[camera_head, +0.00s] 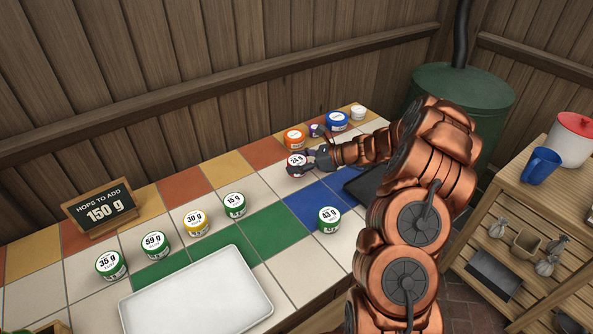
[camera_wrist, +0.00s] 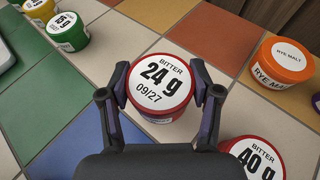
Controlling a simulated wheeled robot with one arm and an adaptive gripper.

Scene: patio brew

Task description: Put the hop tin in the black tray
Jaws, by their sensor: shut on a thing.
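My gripper (camera_head: 305,164) is shut on a red-rimmed tin (camera_wrist: 160,88) with a white lid reading "BITTER 24 g 09/27". Its fingers press on both sides of this tin. The tin stands upright at the tiles; I cannot tell whether it touches them. The black tray (camera_head: 354,184) lies to the right of my gripper, partly hidden by my arm. Other tins stand on the counter: green-rimmed 35 g (camera_head: 111,265), 59 g (camera_head: 156,245), 15 g (camera_head: 234,205) and 43 g (camera_head: 329,219), and yellow-rimmed 30 g (camera_head: 196,223). A red "BITTER 40 g" tin (camera_wrist: 252,157) is beside my gripper.
An orange rye malt tub (camera_head: 294,140), a small purple jar (camera_head: 316,131), a blue tub (camera_head: 337,121) and a white tub (camera_head: 358,113) stand behind. A white tray (camera_head: 196,294) lies in front. A chalkboard (camera_head: 101,210) reads "HOPS TO ADD 150 g". Green tiles between are clear.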

